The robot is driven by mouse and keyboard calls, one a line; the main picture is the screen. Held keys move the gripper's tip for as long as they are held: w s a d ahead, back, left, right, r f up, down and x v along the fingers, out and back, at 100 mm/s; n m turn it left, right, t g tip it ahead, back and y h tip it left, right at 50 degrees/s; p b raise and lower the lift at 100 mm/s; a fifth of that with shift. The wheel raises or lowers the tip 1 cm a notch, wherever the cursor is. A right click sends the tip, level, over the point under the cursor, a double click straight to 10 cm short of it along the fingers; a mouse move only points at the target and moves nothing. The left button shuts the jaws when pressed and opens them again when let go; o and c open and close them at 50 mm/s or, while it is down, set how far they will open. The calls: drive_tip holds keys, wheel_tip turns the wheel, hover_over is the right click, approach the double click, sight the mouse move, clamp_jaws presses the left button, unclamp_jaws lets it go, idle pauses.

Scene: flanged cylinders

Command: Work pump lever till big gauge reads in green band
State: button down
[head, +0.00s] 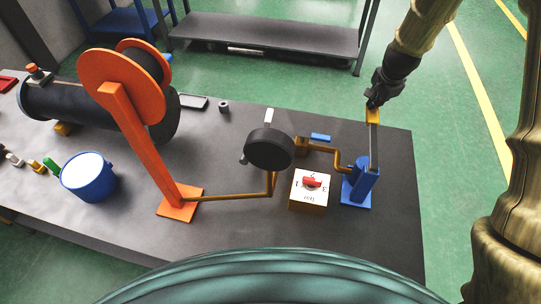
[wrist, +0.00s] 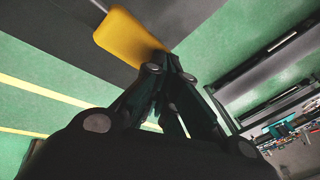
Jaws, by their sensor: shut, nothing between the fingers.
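The pump (head: 362,188) is a blue block on a blue base near the table's right end. Its lever (head: 374,145) is a grey bar standing nearly upright, with a yellow grip (head: 373,117) on top. My gripper (head: 375,103) is shut at the top of the grip; I cannot tell whether it touches. In the wrist view the shut fingertips (wrist: 163,58) are beside the end of the yellow grip (wrist: 125,38), with nothing between them. A round black gauge (head: 269,149) sits on the pipe left of the pump. Its face is turned away, so no reading shows.
A white-topped box with a red knob (head: 312,182) stands between gauge and pump. A brass pipe (head: 235,196) runs left to an orange stand (head: 140,140).

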drive_tip(key=shift+f+b, duration=0.5)
drive_tip(key=shift+f, duration=0.55)
drive_tip(key=shift+w+p+v, duration=0.2)
drive_tip(key=shift+p+v, duration=0.9)
drive_tip(key=shift+v, duration=0.7)
drive_tip(key=shift+w+p+v, duration=0.2)
drive_tip(key=shift+p+v, duration=0.9)
drive_tip(key=shift+v, duration=0.75)
drive_tip(key=shift+s+r, duration=0.15)
drive_tip(key=shift+r, duration=0.5)
drive_tip(key=shift+d, duration=0.1)
drive_tip(key=shift+v, duration=2.5)
